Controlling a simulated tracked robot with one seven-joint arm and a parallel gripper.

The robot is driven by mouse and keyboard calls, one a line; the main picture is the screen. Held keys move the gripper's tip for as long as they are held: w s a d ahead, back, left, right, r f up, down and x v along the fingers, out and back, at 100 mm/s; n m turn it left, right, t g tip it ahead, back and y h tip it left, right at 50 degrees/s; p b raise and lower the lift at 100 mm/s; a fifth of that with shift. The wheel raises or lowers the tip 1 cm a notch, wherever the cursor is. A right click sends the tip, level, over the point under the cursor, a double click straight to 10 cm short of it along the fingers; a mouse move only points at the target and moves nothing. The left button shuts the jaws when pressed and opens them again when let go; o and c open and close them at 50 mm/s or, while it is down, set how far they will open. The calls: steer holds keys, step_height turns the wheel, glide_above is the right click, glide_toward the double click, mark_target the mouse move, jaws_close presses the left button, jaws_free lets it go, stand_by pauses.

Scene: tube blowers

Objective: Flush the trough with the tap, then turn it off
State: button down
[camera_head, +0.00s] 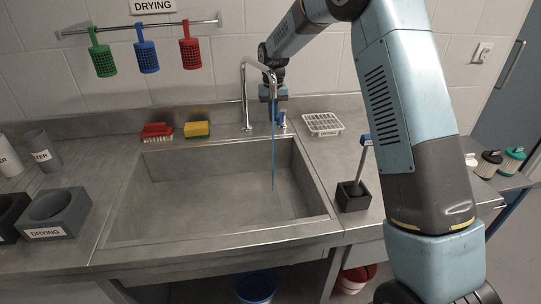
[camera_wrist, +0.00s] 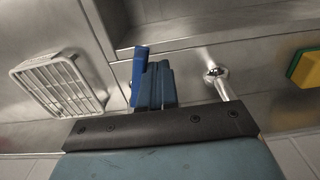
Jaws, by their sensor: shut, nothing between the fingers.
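The steel trough (camera_head: 215,195) is a rectangular sink set in the counter. The arched chrome tap (camera_head: 244,90) stands at its back edge, and a thin blue stream of water (camera_head: 273,160) falls from its spout into the trough. A small chrome and blue tap control (camera_head: 281,119) stands right of the tap base. My gripper (camera_head: 274,94) is just above this control, behind the spout. In the wrist view its blue fingers (camera_wrist: 163,84) are shut, with a brighter blue lever (camera_wrist: 138,75) close beside them; I cannot tell whether they touch. The tap base (camera_wrist: 213,73) shows there too.
A red brush (camera_head: 156,132) and yellow sponge (camera_head: 197,130) lie left of the tap. A white rack (camera_head: 323,124) lies to the right. A brush in a dark holder (camera_head: 353,196) stands right of the trough. Colored baskets hang from a wall rail (camera_head: 140,27).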

steer(key=shift+d, duration=0.1)
stand_by(0.3)
steer(key=shift+s+d, duration=0.2)
steer(key=shift+d, duration=0.9)
steer(key=shift+d, duration=0.4)
steer(key=shift+a, duration=0.7)
steer(key=shift+r, duration=3.55)
